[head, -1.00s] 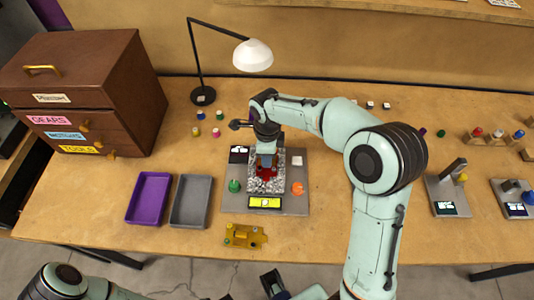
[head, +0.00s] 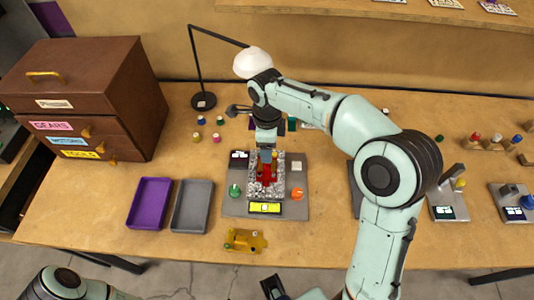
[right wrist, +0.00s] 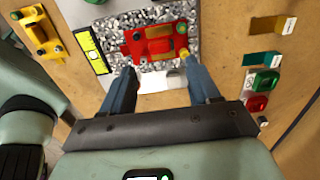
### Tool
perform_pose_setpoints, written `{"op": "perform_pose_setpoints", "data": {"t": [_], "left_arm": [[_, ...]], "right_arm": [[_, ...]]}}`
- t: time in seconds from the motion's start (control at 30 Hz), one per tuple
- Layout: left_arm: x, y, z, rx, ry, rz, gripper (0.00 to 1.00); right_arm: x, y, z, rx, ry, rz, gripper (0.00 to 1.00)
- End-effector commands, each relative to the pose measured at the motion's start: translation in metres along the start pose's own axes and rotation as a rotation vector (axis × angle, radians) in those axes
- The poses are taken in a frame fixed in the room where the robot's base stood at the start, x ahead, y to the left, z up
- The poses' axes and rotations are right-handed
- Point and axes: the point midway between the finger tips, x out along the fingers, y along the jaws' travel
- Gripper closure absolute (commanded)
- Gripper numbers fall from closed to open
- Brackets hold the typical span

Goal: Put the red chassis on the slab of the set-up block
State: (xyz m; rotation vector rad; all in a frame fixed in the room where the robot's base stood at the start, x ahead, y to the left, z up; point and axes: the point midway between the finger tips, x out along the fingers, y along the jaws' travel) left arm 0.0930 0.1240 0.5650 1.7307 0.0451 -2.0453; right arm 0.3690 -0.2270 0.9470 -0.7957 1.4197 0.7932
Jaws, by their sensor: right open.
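The red chassis (head: 268,172) lies flat on the speckled grey slab (head: 252,185) of the set-up block (head: 230,208). In the right wrist view the chassis (right wrist: 155,42) rests within the slab (right wrist: 118,22), with a green part and a yellow round part on it. My right gripper (head: 266,157) is above the chassis, pointing down. In the right wrist view its two fingers (right wrist: 160,69) are apart with nothing between them, close to the chassis's near edge. My left forearm shows at the lower left of the head view; its gripper is not seen.
A green knob (head: 235,190), an orange knob (head: 297,194) and a yellow level (head: 265,207) sit on the block. A yellow bracket (head: 245,240) lies in front. Purple (head: 150,203) and grey (head: 192,206) trays stand left. A lamp (head: 203,100) stands behind.

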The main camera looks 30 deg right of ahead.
Motion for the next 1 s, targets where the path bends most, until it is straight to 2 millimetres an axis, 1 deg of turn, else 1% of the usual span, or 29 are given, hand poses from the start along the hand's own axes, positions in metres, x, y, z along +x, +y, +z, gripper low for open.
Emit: {"op": "perform_pose_setpoints", "data": {"t": [0.03, 0.1, 0.2, 0.3, 0.4, 1.0], "left_arm": [[-0.003, 0.001, 0.000, 0.000, 0.001, 0.000, 0.57], [-0.005, 0.002, -0.001, 0.001, 0.002, 0.001, 0.57], [-0.007, 0.003, -0.001, 0.001, 0.003, 0.001, 0.57], [-0.008, 0.003, -0.001, 0.001, 0.003, 0.001, 0.57], [-0.008, 0.003, -0.001, 0.001, 0.003, 0.001, 0.57], [-0.008, 0.003, -0.001, 0.001, 0.003, 0.001, 0.57]], "right_arm": [[-0.013, -0.001, 0.001, -0.001, -0.003, -0.003, 0.39], [-0.025, 0.000, 0.001, -0.001, -0.003, -0.002, 0.39], [-0.037, 0.000, 0.001, -0.001, -0.002, -0.001, 0.39], [-0.044, 0.000, 0.001, -0.001, -0.002, 0.000, 0.39], [-0.047, 0.000, 0.000, -0.002, -0.001, 0.001, 0.39], [-0.046, 0.000, 0.000, -0.001, 0.000, 0.001, 0.39]]}}
